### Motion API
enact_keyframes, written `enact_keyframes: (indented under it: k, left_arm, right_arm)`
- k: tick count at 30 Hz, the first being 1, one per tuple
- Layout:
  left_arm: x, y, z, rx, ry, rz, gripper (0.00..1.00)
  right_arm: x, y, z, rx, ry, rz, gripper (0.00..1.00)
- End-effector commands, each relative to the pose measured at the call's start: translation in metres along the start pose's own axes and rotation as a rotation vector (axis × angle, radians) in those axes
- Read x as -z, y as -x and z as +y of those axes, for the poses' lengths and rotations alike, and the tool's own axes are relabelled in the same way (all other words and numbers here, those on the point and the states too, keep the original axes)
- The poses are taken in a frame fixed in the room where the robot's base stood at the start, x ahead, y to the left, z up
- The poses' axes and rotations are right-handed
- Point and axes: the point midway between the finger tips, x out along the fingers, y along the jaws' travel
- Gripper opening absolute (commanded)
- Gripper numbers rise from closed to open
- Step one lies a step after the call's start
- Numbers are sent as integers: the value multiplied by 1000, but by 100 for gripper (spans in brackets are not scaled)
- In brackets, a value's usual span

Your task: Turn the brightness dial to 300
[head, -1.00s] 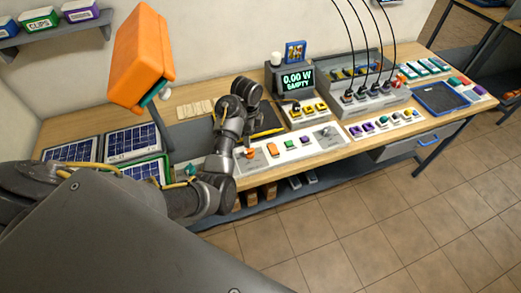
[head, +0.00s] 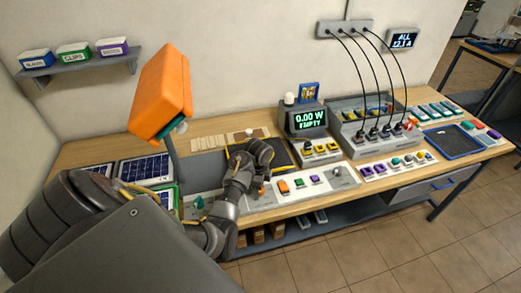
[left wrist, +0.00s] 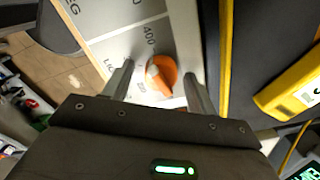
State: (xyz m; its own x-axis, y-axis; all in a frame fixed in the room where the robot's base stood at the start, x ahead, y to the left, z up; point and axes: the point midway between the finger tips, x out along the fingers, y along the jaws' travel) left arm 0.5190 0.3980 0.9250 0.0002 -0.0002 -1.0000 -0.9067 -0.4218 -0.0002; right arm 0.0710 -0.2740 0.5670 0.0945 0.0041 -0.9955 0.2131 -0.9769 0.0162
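The brightness dial (left wrist: 162,74) is a round orange knob with a pale bar on a light panel. The number 400 is printed beside it; other marks are partly hidden or too small to read. In the left wrist view my left gripper (left wrist: 158,90) is open, with one finger on each side of the dial and gaps visible. In the head view my left gripper (head: 261,178) is low over the panel (head: 310,193), and only a bit of the orange dial shows beneath it. The bar's exact setting cannot be told. My right gripper is not in view.
A display (head: 306,121) reads 0.00 W EMPTY. A big orange lamp head (head: 163,92) stands left, above solar panels (head: 146,170). A yellow-edged dark pad (head: 283,153) lies behind the panel.

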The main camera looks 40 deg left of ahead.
Motion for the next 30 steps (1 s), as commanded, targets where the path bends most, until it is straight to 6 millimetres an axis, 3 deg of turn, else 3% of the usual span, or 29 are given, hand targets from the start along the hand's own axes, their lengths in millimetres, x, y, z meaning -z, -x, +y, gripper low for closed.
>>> enact_keyframes:
  k: [1, 10, 20, 30]
  left_arm:
    - [0, 0, 0, 0, 0, 0, 51]
    - [1, 0, 0, 0, -2, 0, 14]
    - [1, 0, 0, -1, 65, 0, 14]
    - [2, 0, 0, -1, 319, 0, 14]
  right_arm:
    - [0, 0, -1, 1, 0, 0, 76]
    - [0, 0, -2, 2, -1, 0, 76]
    - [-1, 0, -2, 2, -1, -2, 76]
    - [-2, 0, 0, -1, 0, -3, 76]
